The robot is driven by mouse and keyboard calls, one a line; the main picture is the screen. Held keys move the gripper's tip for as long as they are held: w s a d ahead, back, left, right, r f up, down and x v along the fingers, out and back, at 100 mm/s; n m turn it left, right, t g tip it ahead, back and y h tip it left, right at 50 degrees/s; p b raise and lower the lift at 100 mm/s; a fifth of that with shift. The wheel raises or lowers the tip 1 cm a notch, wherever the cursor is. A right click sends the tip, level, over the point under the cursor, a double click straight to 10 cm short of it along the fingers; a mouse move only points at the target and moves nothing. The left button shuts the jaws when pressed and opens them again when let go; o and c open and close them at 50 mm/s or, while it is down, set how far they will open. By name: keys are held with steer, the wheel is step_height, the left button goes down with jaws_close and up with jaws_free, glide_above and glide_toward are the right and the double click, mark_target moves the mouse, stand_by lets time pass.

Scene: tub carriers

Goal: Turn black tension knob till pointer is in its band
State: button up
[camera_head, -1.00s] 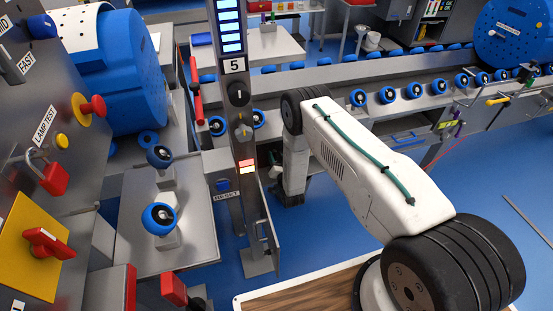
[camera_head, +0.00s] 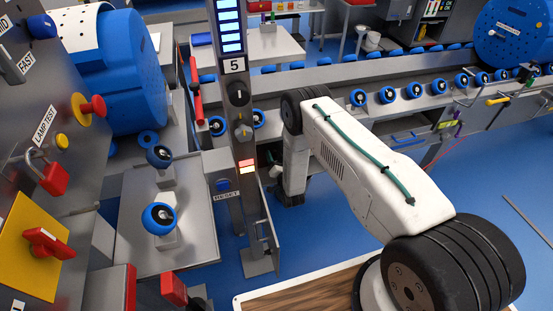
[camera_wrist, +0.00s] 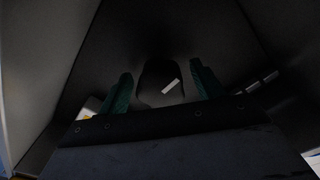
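In the camera_wrist view a dark knob (camera_wrist: 161,84) with a short white slanted mark faces me inside a dark, shadowed space. My gripper's two green fingers (camera_wrist: 164,88) stand on either side of it, with narrow dark gaps, so the gripper looks open around the knob. Whether a fingertip touches it is too dark to tell. A black knob (camera_head: 238,93) with a white mark sits on that column below the number 5. I cannot make out a pointer and its band.
Dark walls close in around my gripper in the camera_wrist view, with several pale marks (camera_wrist: 257,85) at right.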

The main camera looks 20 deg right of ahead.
steer(key=s, duration=0.7)
steer(key=shift+s, duration=0.4)
steer(key=shift+f, duration=0.1)
